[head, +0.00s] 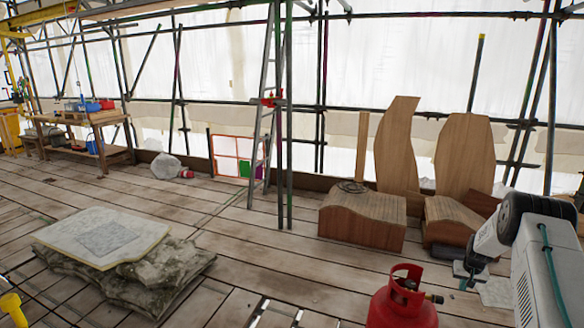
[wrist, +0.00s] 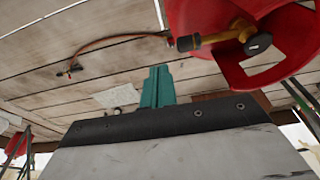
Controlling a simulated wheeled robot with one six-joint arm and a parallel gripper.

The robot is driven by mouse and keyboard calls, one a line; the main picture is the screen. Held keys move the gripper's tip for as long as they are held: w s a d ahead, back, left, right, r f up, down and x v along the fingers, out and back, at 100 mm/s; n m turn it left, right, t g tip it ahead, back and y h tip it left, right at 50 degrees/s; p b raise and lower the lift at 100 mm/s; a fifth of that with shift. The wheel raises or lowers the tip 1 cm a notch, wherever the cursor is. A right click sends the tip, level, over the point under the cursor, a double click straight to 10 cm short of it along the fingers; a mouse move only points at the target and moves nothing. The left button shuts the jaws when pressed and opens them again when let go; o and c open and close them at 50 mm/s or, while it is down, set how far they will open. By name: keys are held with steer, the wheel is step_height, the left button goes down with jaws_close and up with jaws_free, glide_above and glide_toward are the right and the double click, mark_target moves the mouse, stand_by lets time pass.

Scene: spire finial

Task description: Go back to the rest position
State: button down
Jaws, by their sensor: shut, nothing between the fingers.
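My gripper (head: 464,284) is at the lower right of the head view, low over the plank floor, at the end of my bent arm. Its teal fingers also show in the middle of the wrist view (wrist: 158,78). They are together with nothing between them. In the head view, the gripper is just right of a red gas cylinder (head: 402,305) and apart from it in the picture. The cylinder's red collar (wrist: 290,40) and brass valve (wrist: 222,38) fill the top right of the wrist view.
Curved wooden forms (head: 362,220) stand behind the gripper. A pale slab (head: 497,292) lies beside it. Stacked stone slabs (head: 105,238) lie at left. A ladder (head: 264,125) and scaffold poles rise mid-view. A workbench (head: 80,118) stands far left. Mid-floor planks are mostly clear.

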steer(key=s+a+g+y, duration=0.2)
steer(key=s+a, duration=0.4)
steer(key=s, duration=0.2)
steer(key=s+a+r+n+g, duration=0.1)
steer(key=s+a+r, duration=0.6)
steer(key=r, duration=0.4)
steer(key=s+a+r+g, duration=0.1)
steer(key=s+a+r, duration=0.3)
steer(key=a+r, duration=0.7)
steer(key=s+a+r+n+g, duration=0.1)
steer(key=s+a+r, duration=0.55)
steer(key=r, duration=0.55)
steer(key=s+a+r+n+t, duration=0.1)
steer(key=s+a+r, duration=0.4)
steer(key=s, duration=0.6)
steer(key=s+a+r+n+t, duration=0.2)
steer(key=s+a+r, duration=0.4)
steer(key=s+a, duration=0.3)
steer(key=shift+s+a+r+t+h, duration=0.2)
steer(key=shift+s+t+h, duration=0.2)
steer(key=shift+s+t, duration=0.35)
